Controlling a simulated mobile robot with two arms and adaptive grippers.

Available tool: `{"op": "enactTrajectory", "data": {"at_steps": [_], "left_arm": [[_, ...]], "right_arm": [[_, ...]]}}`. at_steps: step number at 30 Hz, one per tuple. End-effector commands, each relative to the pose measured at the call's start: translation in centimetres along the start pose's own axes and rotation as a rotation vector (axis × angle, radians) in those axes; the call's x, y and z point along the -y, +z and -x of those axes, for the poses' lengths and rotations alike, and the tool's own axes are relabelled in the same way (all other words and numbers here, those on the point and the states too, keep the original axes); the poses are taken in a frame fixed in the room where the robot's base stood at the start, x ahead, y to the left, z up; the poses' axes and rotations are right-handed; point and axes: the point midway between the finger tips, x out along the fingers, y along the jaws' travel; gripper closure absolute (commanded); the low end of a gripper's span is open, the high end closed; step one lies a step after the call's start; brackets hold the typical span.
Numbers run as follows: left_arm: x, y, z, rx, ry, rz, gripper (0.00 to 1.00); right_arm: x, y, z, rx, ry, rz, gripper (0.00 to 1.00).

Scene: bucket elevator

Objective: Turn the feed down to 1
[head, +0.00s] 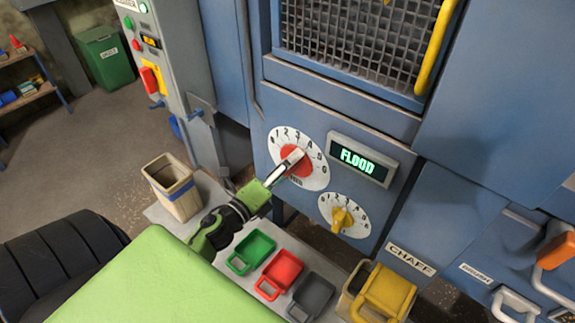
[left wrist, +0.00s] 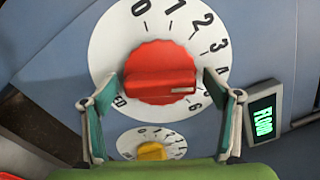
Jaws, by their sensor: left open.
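The feed dial is a white numbered disc (head: 318,177) with a red knob (head: 296,158) on the blue panel. In the left wrist view the red knob (left wrist: 160,72) has a raised bar lying nearly level, with a white mark at its right end. The mark faces the high numbers, roughly around 5, where my finger hides part of the scale. My left gripper (head: 288,166) is at the knob; in the left wrist view its open fingers (left wrist: 162,92) stand on either side of the bar. I cannot tell whether they touch it. My right gripper is not in view.
A display (head: 361,159) right of the dial reads FLOOD. A smaller dial with a yellow knob (head: 342,219) sits just below. Green (head: 252,252), red (head: 281,272) and grey scoops (head: 311,295) lie on the ledge below. A yellow handle (head: 436,45) rises upper right.

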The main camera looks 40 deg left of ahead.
Motion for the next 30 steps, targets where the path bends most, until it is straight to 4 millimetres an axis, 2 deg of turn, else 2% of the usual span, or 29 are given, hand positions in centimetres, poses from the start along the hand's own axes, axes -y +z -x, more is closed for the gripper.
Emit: {"op": "enactTrajectory", "data": {"at_steps": [4,5,6,9,20,30], "left_arm": [[0.0,0.0,0.0,0.0,0.0,0.0,0.19],[0.0,0.0,0.0,0.0,0.0,0.0,0.25],[0.0,0.0,0.0,0.0,0.0,0.0,0.35],[0.0,0.0,0.0,0.0,0.0,0.0,0.58],[0.0,0.0,0.1,0.0,0.001,0.033,0.58],[0.0,0.1,0.1,0.001,0.002,0.245,0.58]], "right_arm": [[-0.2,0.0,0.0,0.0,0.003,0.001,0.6],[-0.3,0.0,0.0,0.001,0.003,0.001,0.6],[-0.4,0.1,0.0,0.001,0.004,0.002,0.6],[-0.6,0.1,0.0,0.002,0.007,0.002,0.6],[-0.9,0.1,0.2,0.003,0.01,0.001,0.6],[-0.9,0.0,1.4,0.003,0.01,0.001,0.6]]}}
